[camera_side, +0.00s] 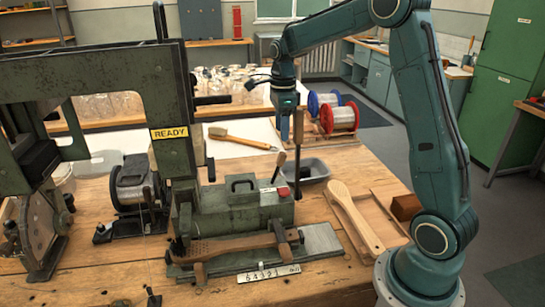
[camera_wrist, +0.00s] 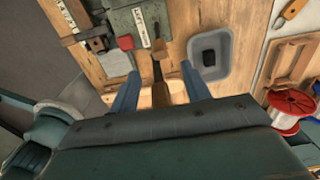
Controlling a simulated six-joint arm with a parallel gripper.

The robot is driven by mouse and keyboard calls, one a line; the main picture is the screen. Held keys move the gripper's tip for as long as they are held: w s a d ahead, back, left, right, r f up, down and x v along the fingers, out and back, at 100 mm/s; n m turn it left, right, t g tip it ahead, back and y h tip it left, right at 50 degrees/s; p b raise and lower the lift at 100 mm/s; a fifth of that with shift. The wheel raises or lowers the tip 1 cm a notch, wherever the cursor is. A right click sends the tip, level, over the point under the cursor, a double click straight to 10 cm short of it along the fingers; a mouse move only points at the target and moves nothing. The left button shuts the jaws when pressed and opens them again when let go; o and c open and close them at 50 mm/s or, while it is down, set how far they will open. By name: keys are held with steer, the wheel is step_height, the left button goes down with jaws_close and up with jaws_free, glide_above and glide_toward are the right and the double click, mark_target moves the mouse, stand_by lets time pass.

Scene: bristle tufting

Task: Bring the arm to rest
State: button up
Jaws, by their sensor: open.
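My gripper (camera_side: 291,128) hangs pointing down above the right end of the green tufting machine (camera_side: 240,205), clear of the bench top. Its blue fingers (camera_wrist: 160,88) stand apart in the wrist view. A lever with a wooden handle (camera_side: 298,126) and dark shaft rises close beside the fingers; in the wrist view the lever (camera_wrist: 158,48) shows in the gap between them. I cannot tell whether they touch it. A yellow READY label (camera_side: 169,133) is on the machine frame. A wooden brush body (camera_side: 225,247) lies along the machine's front.
A grey bin (camera_side: 318,166) with a dark item stands behind the lever. A wooden brush blank (camera_side: 355,215) lies in a tray at right. Red (camera_side: 338,118) and blue (camera_side: 314,101) spools and a finished brush (camera_side: 240,137) are behind. The air above the right bench is open.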

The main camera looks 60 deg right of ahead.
steer(key=shift+a, duration=0.15)
steer(key=s+a+r+n+t, duration=0.3)
steer(key=s+a+r+n, duration=0.6)
steer(key=s+a+n, duration=0.3)
steer(key=s+a+n+t, duration=0.1)
steer(key=s+a+n, duration=0.1)
steer(key=s+n, duration=0.4)
steer(key=s+a+f+n+t, duration=0.1)
steer(key=s+a+n, duration=0.2)
steer(key=s+n, duration=0.3)
steer(key=shift+s+a+f+n+t, duration=0.15)
steer(key=shift+s+f+n+t, duration=0.2)
steer(key=shift+n, duration=1.15)
steer(key=shift+r, duration=0.1)
steer(key=shift+c, duration=0.2)
